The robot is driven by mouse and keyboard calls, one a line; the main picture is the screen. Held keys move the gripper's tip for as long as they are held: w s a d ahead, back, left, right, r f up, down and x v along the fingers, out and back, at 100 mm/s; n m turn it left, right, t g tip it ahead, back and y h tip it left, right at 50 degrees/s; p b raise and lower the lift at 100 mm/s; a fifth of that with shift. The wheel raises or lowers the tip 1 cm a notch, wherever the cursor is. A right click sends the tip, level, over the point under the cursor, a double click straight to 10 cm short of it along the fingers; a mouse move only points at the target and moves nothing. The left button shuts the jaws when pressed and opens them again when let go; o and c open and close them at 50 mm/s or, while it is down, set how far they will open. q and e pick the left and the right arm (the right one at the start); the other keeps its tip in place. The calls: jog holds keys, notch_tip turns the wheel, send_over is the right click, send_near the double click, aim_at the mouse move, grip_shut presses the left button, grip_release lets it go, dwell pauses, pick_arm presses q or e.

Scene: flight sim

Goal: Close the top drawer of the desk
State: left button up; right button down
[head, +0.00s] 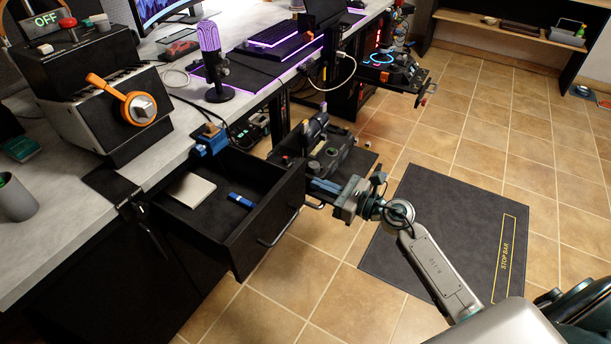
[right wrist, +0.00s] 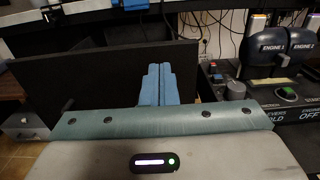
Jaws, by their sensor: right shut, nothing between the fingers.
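The top drawer (head: 285,215) of the desk is pulled out, its dark front panel facing the open floor. A white pad (head: 192,189) and a small blue item (head: 240,200) lie inside it. A bar handle (head: 277,231) runs along the front. My right gripper (head: 318,187) is shut and empty, with its blue fingers close to the far end of the drawer front. In the right wrist view, the shut fingers (right wrist: 159,85) stand before the dark panel (right wrist: 95,75), near its right end. Whether they touch it is unclear. My left gripper is not in view.
The grey desk top (head: 60,235) carries a control box with an orange lever (head: 125,103) and a purple microphone (head: 210,60). A throttle unit with engine levers (right wrist: 270,50) stands just beyond the drawer. A dark mat (head: 435,235) lies on the otherwise clear tiled floor.

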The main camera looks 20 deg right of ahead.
aim_at(295, 174)
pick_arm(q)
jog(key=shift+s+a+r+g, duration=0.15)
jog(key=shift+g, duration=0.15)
pick_arm(e)
jog(key=shift+x, duration=2.4)
jog(key=shift+a, duration=0.1)
